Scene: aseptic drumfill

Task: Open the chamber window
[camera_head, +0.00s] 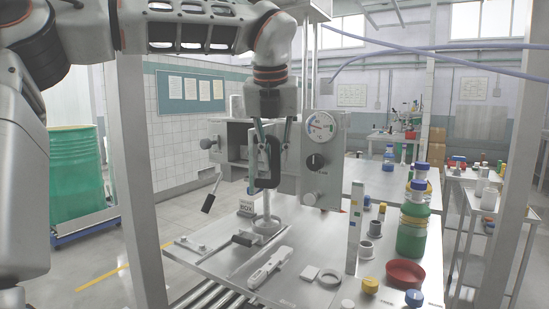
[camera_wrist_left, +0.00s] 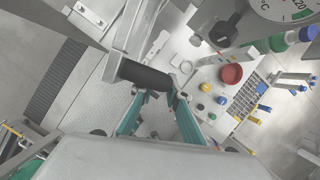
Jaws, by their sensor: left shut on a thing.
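The chamber (camera_head: 236,138) is a grey metal box behind my left gripper in the head view. My left gripper (camera_head: 270,140) comes down from above in front of it and is shut on a black handle (camera_head: 274,165). In the left wrist view the handle (camera_wrist_left: 143,74) is a thick dark bar on metal end brackets, and the teal fingers of the gripper (camera_wrist_left: 158,97) close around it. My gripper hides much of the chamber front, so I cannot tell how far the window stands open. My right gripper is not in view.
A gauge panel (camera_head: 322,160) stands right of the handle, and a black-gripped lever (camera_head: 208,202) sticks out at left. Below, the metal table (camera_head: 225,262) bears a round-based stand (camera_head: 266,226), a red dish (camera_head: 405,272) and green-filled bottles (camera_head: 411,238). A green drum (camera_head: 75,170) stands at far left.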

